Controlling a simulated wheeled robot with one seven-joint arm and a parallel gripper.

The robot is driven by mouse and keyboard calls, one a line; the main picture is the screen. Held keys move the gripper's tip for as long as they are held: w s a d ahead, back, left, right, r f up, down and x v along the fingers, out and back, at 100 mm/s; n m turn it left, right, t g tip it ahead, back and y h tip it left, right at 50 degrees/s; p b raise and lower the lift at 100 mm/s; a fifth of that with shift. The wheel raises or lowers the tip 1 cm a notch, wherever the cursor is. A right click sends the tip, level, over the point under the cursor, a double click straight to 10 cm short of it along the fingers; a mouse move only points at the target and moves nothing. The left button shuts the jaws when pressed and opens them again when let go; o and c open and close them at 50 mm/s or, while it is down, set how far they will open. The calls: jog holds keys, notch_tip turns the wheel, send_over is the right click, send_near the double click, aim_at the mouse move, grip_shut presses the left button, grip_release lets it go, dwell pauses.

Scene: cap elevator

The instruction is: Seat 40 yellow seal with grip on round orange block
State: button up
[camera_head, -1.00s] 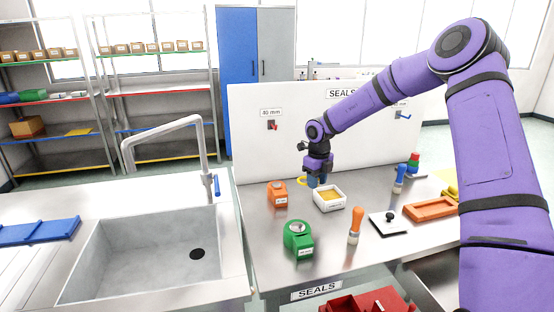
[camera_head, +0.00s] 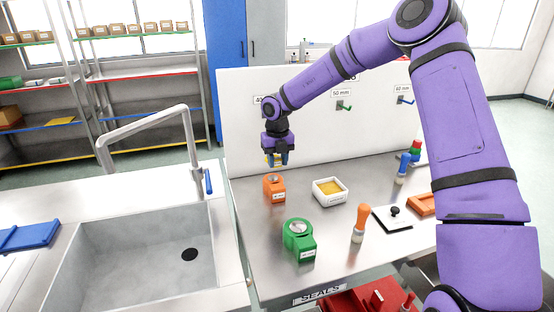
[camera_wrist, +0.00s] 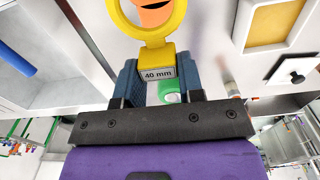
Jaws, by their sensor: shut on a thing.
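My gripper (camera_head: 277,162) is shut on the grip tab of the yellow seal (camera_wrist: 150,38). The tab, labelled "40 mm", sits between the two dark blue fingers in the wrist view, and the ring part extends out beyond the fingertips. The round orange block (camera_head: 275,188) stands on the steel table, and in the head view my gripper is just above it. In the wrist view the orange block (camera_wrist: 153,16) shows through the ring's opening, cut off by the top edge. The gap between ring and block is hard to judge.
A white tray with a yellow insert (camera_head: 330,191) stands right of the orange block. A green block (camera_head: 299,240) and an orange-handled tool (camera_head: 360,222) stand nearer. The sink (camera_head: 140,265) is on the left. A white panel (camera_head: 320,130) with hooks stands behind.

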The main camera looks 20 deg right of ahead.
jog(key=shift+w+a+r, duration=0.1)
send_over(277, 186)
jog(key=shift+f, duration=2.4)
jog(key=shift+f, duration=1.4)
dwell(3.4)
jog(key=o, duration=1.1)
jog(key=shift+c, duration=0.2)
